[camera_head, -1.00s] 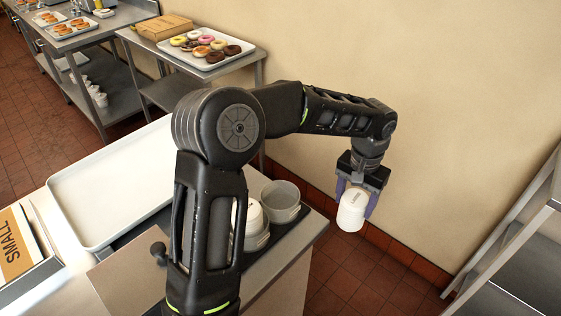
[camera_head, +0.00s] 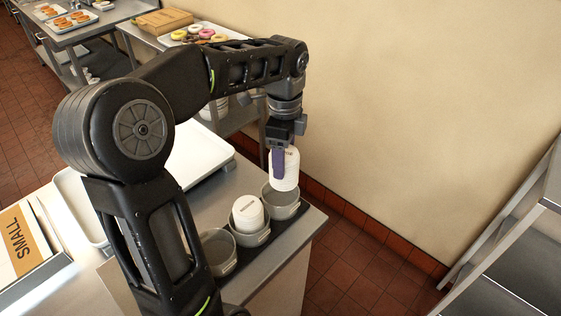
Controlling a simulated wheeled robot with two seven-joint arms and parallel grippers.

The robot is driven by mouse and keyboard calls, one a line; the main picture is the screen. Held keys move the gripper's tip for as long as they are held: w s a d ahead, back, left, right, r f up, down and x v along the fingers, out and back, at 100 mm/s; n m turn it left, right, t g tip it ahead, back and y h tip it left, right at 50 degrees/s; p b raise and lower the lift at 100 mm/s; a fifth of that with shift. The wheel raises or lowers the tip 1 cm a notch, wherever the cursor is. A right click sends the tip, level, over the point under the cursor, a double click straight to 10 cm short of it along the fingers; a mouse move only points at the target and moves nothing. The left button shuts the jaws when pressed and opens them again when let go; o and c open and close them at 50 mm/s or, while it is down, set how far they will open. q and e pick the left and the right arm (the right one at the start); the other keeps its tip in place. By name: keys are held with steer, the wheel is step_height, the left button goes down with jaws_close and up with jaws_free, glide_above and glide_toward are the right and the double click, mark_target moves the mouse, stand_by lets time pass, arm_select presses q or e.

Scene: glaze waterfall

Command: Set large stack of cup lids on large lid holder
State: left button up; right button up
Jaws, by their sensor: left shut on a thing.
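My left gripper (camera_head: 284,160) is shut on a white stack of cup lids (camera_head: 290,172), held upright. The stack hangs over the rear grey round holder (camera_head: 281,206), at the counter's right end. Its lower end overlaps that holder's opening in the picture; I cannot tell whether it is inside or just above. The middle holder (camera_head: 250,238) has another white lid stack (camera_head: 247,212) in it. The front holder (camera_head: 218,258) looks empty and is partly hidden by my arm. Which holder is the large one cannot be read. My right gripper is not in view.
The holders stand in a dark base on the steel counter (camera_head: 205,197). A white tray (camera_head: 200,150) and a box marked SMALL (camera_head: 22,243) lie to the left. Donuts (camera_head: 205,33) are on a table behind. A metal shelf (camera_head: 505,240) stands at right, with open floor between.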

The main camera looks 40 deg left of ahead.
mark_target(280, 182)
arm_select(q)
steer(key=shift+s+a+f+m, duration=0.1)
steer(key=shift+s+f+m, duration=0.55)
steer(key=shift+m, duration=0.45)
steer(key=shift+w+f, duration=0.1)
steer(key=shift+w, duration=0.05)
steer(key=shift+f, duration=0.15)
step_height(280, 182, down, 4)
steer(key=b, duration=0.3)
steer(key=shift+f+b, duration=0.75)
steer(key=shift+b, duration=0.2)
steer(key=shift+f, duration=0.55)
stand_by(0.3)
steer(key=o, duration=1.1)
